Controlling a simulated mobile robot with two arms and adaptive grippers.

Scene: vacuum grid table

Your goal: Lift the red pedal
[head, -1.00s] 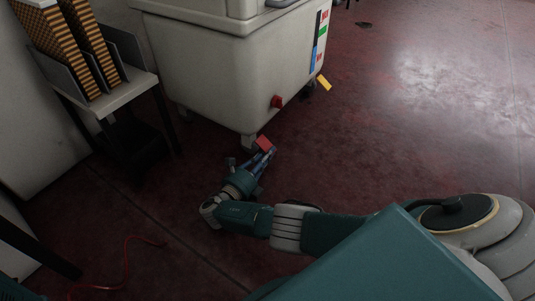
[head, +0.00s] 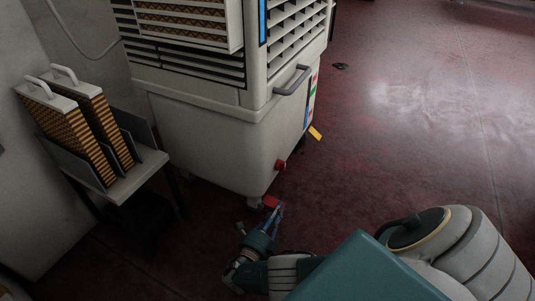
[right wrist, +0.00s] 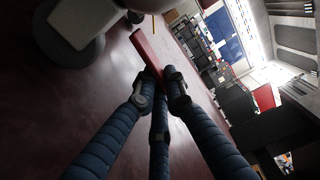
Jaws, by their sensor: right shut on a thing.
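The red pedal (head: 270,201) sits low by the front caster of the large off-white machine (head: 215,145). My right gripper (head: 274,211) reaches it from the front, close to the floor. In the right wrist view the pedal (right wrist: 149,48) is a flat red bar, seen at a slant. The blue-grey fingers of my right gripper (right wrist: 161,76) are closed together on its near end. The fingertips hide that end of the pedal. My left gripper is not in view.
A red knob (head: 281,166) and a yellow tab (head: 315,132) stick out from the machine's lower body. A grey handle (head: 293,80) is higher up. A small stand (head: 140,172) with filter panels is at the left.

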